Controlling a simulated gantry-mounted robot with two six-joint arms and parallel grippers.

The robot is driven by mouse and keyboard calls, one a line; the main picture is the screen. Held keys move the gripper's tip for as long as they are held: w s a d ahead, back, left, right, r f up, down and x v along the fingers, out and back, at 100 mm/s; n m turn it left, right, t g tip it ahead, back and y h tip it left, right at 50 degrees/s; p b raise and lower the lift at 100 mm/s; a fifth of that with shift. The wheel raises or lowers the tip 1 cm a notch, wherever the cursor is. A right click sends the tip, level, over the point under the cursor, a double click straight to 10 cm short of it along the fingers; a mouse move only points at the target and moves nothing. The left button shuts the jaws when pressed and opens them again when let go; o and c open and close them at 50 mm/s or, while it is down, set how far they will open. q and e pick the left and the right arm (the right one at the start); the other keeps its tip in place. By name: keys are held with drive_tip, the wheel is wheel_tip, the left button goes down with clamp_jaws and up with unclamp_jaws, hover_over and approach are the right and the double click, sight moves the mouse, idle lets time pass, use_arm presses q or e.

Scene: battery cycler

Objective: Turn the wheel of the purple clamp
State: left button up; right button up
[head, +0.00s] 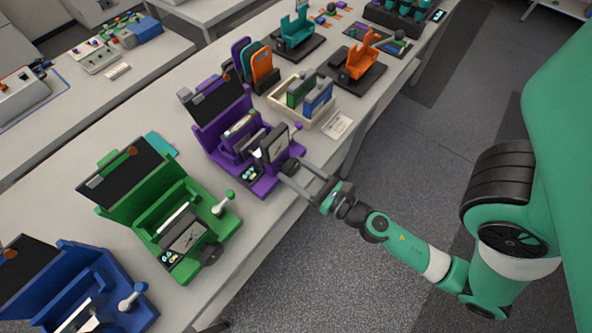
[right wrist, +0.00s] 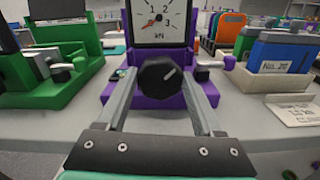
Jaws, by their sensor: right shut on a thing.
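The purple clamp (head: 228,132) stands on the bench in the middle of the head view, with a dial gauge (head: 273,143) on its front end. My right gripper (head: 295,172) reaches the clamp from the bench's front edge. Its two fingers are shut on the wheel, one on each side. My left gripper is not in view.
A green clamp (head: 150,215) and a blue clamp (head: 75,285) stand to the left. A beige tray (head: 310,121) with green and blue cells and a paper card (head: 337,124) lie to the right. Orange and teal stands are farther back.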

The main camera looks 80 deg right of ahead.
drive_tip(key=m, duration=0.4)
drive_tip(key=shift+m, duration=0.3)
drive_tip(key=m, duration=0.4)
drive_tip(key=shift+d+f+m, duration=0.1)
drive_tip(key=shift+m, duration=0.2)
drive_tip(key=m, duration=0.4)
drive_tip(key=shift+m+b, duration=0.3)
drive_tip(key=m, duration=0.4)
drive_tip(key=shift+f, duration=0.1)
drive_tip(key=m+b, duration=0.1)
drive_tip(key=m, duration=0.6)
drive_tip(key=shift+f+m+b, duration=0.15)
drive_tip(key=shift+m+b, duration=0.15)
drive_tip(key=shift+b, duration=0.1)
drive_tip(key=m+b, duration=0.1)
drive_tip(key=m, duration=0.3)
drive_tip(key=shift+b, duration=0.35)
drive_tip(key=shift+m+b, duration=0.6)
drive_tip(key=shift+m, duration=1)
